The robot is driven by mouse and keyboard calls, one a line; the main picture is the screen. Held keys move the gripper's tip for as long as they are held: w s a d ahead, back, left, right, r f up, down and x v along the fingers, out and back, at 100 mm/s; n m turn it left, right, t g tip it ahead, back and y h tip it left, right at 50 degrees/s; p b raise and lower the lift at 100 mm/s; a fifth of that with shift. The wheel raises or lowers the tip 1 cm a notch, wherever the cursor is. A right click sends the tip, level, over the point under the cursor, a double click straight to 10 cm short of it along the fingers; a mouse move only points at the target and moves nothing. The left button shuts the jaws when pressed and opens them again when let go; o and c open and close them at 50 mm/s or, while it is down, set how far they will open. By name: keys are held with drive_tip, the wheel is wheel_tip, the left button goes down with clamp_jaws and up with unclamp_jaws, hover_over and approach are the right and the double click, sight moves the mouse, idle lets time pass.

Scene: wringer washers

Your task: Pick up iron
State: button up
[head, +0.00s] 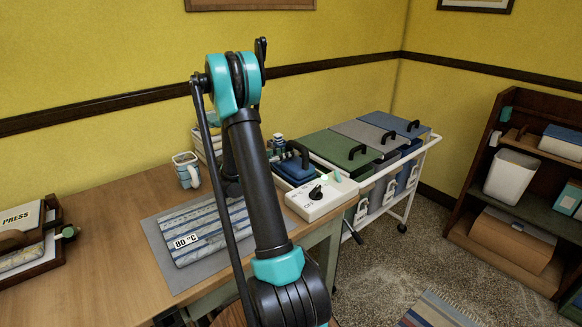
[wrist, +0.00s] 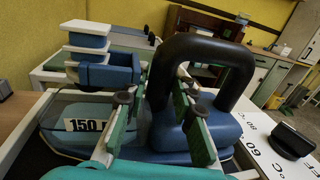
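The iron, with a blue body and an arched black handle, fills the middle right of the wrist view (wrist: 205,50). The near-left leg of the handle appears between the fingers. I cannot tell whether any pad touches it. In the head view my gripper is mostly hidden behind the arm.
A white control box with a black dial (head: 321,197) stands just in front of the iron. A lidded cart (head: 372,150) stands behind.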

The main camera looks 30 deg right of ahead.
clamp_jaws()
drive_tip(key=shift+r, duration=0.1)
wheel_tip(320, 180, up, 28)
idle(2.0)
idle(0.3)
drive_tip(key=shift+a, duration=0.1)
